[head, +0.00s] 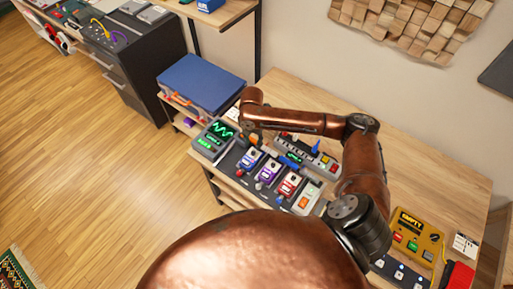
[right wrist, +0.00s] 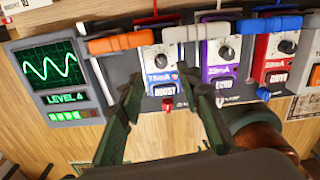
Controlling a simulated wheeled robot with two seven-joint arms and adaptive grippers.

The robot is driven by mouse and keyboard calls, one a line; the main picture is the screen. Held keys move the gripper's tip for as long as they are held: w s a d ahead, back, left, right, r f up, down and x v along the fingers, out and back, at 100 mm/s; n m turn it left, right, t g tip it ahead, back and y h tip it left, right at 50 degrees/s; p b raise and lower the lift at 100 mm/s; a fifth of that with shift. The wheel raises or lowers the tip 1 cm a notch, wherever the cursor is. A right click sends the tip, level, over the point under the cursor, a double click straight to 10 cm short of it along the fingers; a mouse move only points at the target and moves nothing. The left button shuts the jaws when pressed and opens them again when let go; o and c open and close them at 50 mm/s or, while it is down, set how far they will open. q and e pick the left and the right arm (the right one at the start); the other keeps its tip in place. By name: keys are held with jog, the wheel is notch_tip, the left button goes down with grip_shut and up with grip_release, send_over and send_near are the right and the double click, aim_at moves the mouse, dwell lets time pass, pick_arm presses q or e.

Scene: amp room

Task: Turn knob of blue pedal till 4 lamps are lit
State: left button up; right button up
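The blue pedal (right wrist: 155,82), marked BOOST, stands at the left of a row of three on a dark board; it also shows in the head view (head: 247,160). Its dark knob (right wrist: 158,63) is on its upper face. The display box (right wrist: 52,72) to its left shows a green wave, LEVEL 4 and a row of lamps (right wrist: 70,116), several of them lit green. My right gripper (right wrist: 161,76) is open, its fingers spread on either side of the blue pedal, with nothing visible between them gripped. In the head view my arm hides most of this gripper. My left gripper is not in view.
The purple ECHO pedal (right wrist: 222,75) and the red pedal (right wrist: 275,65) stand close on the right. Orange (right wrist: 118,42), grey and blue plugs lie across the pedals' upper edges. A yellow box (head: 418,235) stands at the table's right. Bare wood lies in front of the board.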

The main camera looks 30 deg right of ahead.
aim_at(253, 151)
notch_tip(253, 151, down, 6)
jog(key=shift+f, duration=0.1)
dwell(0.4)
jog(key=shift+w, duration=0.1)
grip_shut()
